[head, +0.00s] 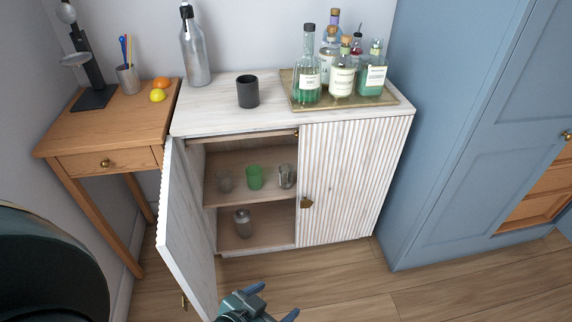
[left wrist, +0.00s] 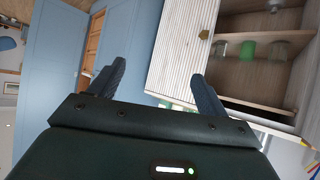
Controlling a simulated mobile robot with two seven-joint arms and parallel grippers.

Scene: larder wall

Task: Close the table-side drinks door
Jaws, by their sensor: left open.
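The table-side drinks door (head: 187,230) is the left door of the white drinks cabinet (head: 218,122). It stands wide open, swung out toward me, with a small brass knob (head: 184,301) low near its free edge. My left gripper (head: 273,301) is open and empty, low in front of the cabinet, right of the open door's free edge on its inner side. In the left wrist view its two fingers (left wrist: 158,88) are spread with nothing between them. The right cabinet door (head: 345,185) is shut. My right gripper is not in view.
Inside are a green glass (head: 255,177), clear glasses and a jar (head: 243,223). A tray (head: 375,101) of bottles, a dark cup (head: 247,91) and a siphon bottle (head: 195,50) stand on top. A wooden table (head: 120,120) is left; a blue cupboard (head: 430,150) is right.

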